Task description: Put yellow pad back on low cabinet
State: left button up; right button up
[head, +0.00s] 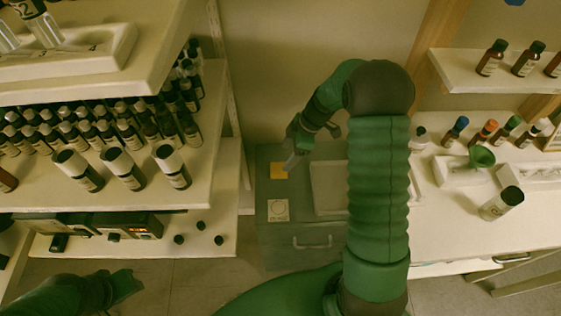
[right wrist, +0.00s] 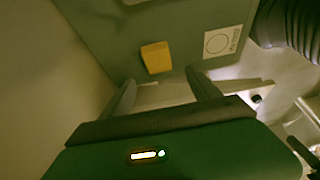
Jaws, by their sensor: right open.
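The yellow pad (head: 279,170) lies on the top of the low grey-green cabinet (head: 285,233), towards its back left. In the right wrist view the yellow pad (right wrist: 156,57) lies beyond the fingertips, apart from them. My right gripper (head: 292,160) is open and empty, just above and to the right of the pad; its two spread fingers (right wrist: 161,85) also show in the right wrist view. My left arm shows at the lower left of the head view, with its gripper (head: 128,284) low and away from the cabinet; its jaw state is unclear.
A white square label with a circle (head: 278,210) lies on the cabinet in front of the pad. A pale tray (head: 330,187) is partly hidden by my right arm. Shelves with many bottles (head: 120,168) stand left; a counter with a green funnel (head: 482,157) stands right.

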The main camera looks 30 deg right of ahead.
jog(key=s+a+r+m+h, duration=0.2)
jog(key=s+a+r+m, duration=0.1)
jog(key=s+a+m, duration=0.2)
jog(key=s+a+r+m+h, duration=0.2)
jog(key=s+a+m, duration=0.4)
jog(key=s+a, duration=0.3)
jog(key=shift+a+r+m, duration=0.3)
jog(key=shift+a+r, duration=0.15)
jog(key=shift+r, duration=0.1)
